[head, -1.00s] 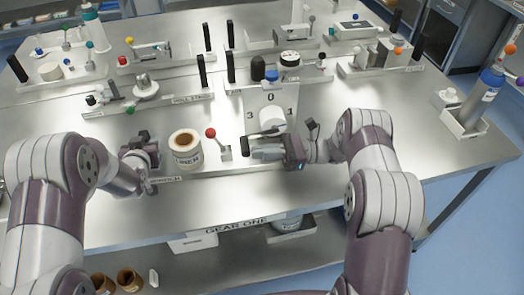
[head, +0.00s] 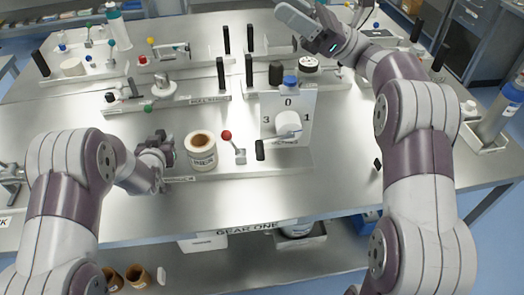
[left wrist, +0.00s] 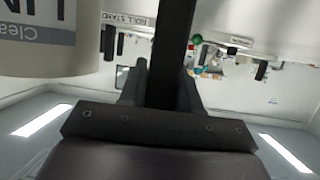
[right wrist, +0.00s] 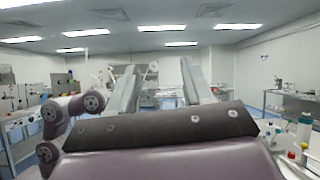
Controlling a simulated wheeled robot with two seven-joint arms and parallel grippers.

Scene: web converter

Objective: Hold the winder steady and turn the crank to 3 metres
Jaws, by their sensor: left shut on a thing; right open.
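The winder has a roll labelled "Clean" (head: 201,152), a red-knobbed lever (head: 233,145) and a pale dial panel (head: 301,102) marked 3, 0 and 1. A white round hub (head: 287,121) is on the panel, and the black crank handle (head: 260,150) shows at its lower left. My left gripper (head: 166,150) is beside the roll, at the winder's left end. It is shut on a black upright bar (left wrist: 174,55), seen between its fingers in the left wrist view. My right gripper (head: 305,22) is open, raised well above and away from the crank; the right wrist view shows nothing between its fingers.
Behind the winder stand other fixtures with black posts, such as the roll stand (head: 175,103). A black-topped block (head: 275,72) and a blue-capped bottle (head: 290,82) stand just behind the panel.

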